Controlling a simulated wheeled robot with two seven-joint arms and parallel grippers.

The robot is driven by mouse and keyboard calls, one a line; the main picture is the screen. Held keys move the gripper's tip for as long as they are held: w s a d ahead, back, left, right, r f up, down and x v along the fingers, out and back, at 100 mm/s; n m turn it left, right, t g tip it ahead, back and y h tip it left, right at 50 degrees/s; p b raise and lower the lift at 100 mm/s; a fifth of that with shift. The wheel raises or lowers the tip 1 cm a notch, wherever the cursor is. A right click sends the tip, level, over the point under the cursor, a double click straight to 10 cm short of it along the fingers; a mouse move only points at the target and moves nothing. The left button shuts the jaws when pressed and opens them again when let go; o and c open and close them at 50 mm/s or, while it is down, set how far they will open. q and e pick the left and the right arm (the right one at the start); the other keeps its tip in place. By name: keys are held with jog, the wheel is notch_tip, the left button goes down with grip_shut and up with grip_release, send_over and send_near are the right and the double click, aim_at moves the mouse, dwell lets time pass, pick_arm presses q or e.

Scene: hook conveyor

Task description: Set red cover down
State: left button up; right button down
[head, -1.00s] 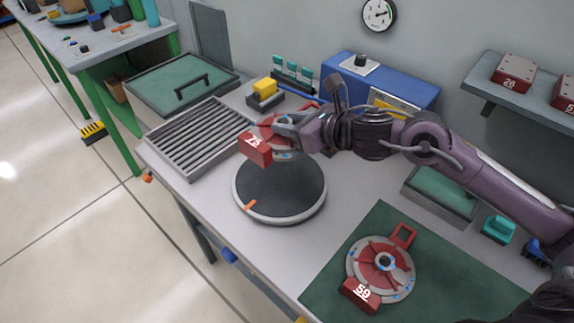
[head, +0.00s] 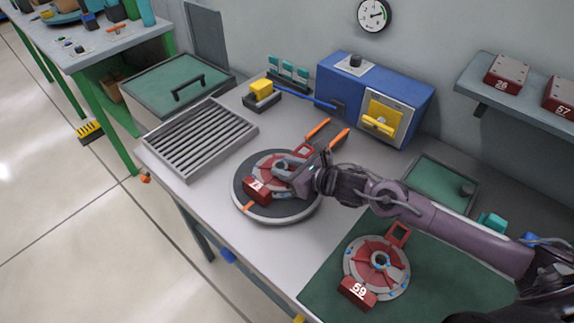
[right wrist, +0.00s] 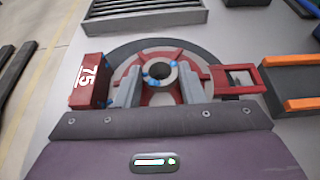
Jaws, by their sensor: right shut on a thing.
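The red cover marked 75 (head: 257,190) is a round red-and-grey piece with a block on one side and a square loop handle on the other. It also shows in the right wrist view (right wrist: 91,82). My right gripper (head: 284,170) is shut on its raised hub, one finger on each side of the centre hole. The cover lies flat over the round black turntable (head: 305,203), on it or very close above it; I cannot tell whether they touch. A second red cover marked 59 (head: 378,264) lies on the green mat (head: 449,293). My left gripper is not in view.
A slatted grey tray (head: 200,138) stands left of the turntable.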

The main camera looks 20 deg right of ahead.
jog(key=shift+w+r, duration=0.1)
jog(key=shift+r, duration=0.1)
jog(key=shift+f, duration=0.1)
jog(key=c, duration=1.3)
grip_release()
jog(key=shift+f, duration=0.2)
jog(key=shift+c, duration=0.2)
jog(key=o, duration=0.4)
jog(key=shift+r, duration=0.25)
jog(key=v, duration=0.3)
jog(key=b+v, duration=0.1)
jog(key=v, duration=0.2)
jog(key=b+v, duration=0.1)
jog(key=v, duration=0.3)
jog(key=shift+f, duration=0.25)
jog(key=shift+v, duration=1.15)
